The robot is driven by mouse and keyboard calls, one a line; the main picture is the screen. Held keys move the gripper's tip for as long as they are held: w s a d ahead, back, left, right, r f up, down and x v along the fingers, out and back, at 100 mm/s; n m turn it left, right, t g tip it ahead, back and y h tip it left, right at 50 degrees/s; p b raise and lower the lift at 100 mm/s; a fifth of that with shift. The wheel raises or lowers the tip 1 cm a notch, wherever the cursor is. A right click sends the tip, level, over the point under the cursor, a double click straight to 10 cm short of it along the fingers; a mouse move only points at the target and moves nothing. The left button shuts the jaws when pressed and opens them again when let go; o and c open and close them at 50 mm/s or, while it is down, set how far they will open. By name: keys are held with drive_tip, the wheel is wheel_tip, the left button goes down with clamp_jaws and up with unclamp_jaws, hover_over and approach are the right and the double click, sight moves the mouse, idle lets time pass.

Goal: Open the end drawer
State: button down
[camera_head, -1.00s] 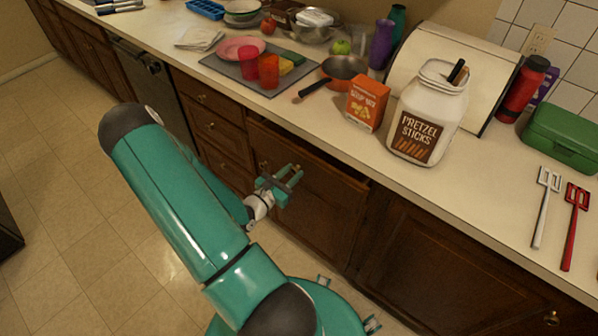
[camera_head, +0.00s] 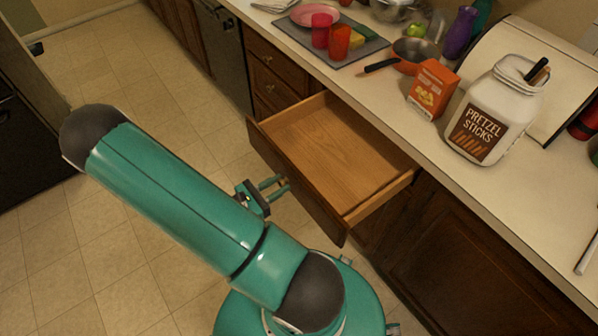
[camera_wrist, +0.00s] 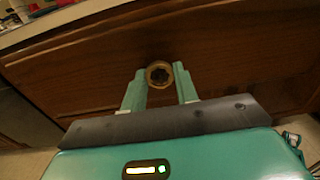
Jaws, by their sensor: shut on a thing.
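The end drawer (camera_head: 335,150) is pulled well out from the counter in the head view, and its pale wooden inside looks empty. Its dark front panel (camera_head: 291,178) faces my gripper (camera_head: 281,185). In the wrist view, a round brass knob (camera_wrist: 159,74) stands out from the drawer front (camera_wrist: 225,62). My gripper (camera_wrist: 160,88) has its two teal fingers on either side of this knob and is shut on it. In the head view the knob is hidden behind the fingers and the panel.
The counter (camera_head: 408,128) above holds a pretzel jar (camera_head: 490,112), an orange soup mix box (camera_head: 433,88), a pan (camera_head: 414,54) and red cups (camera_head: 339,42). A closed cabinet door (camera_head: 455,255) is right of the drawer. The tiled floor (camera_head: 120,235) to the left is clear.

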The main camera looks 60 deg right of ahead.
drive_tip(key=shift+v, duration=2.05)
drive_tip(key=c, duration=1.1)
unclamp_jaws()
drive_tip(key=v, duration=1.3)
drive_tip(key=shift+w+a, duration=0.25)
drive_tip(key=shift+a, duration=0.05)
drive_tip(key=s+a+r+m+t+y, duration=0.1)
drive_tip(key=a+r+m+t+y, duration=0.2)
drive_tip(key=r, duration=0.7)
drive_tip(key=s+a+r+m+t+y, duration=0.1)
drive_tip(key=a+r+m+t+y, duration=0.1)
drive_tip(key=r+m+t+y, duration=0.3)
drive_tip(key=s+a+r+m+t+y, duration=0.1)
drive_tip(key=a+r+m+t+y, duration=0.2)
drive_tip(key=r+y, duration=0.5)
drive_tip(key=shift+s+a+r+m+t+y, duration=0.1)
drive_tip(key=shift+r+m+t, duration=0.25)
drive_tip(key=shift+r, duration=1.15)
drive_tip(key=shift+a+r+m+t+y, duration=0.15)
drive_tip(key=shift+r+m, duration=0.3)
drive_tip(key=shift+r, duration=1.1)
drive_tip(key=shift+a+r+m+t+y, duration=0.1)
drive_tip(key=shift+r+m+t, duration=0.25)
drive_tip(key=shift+r, duration=1.15)
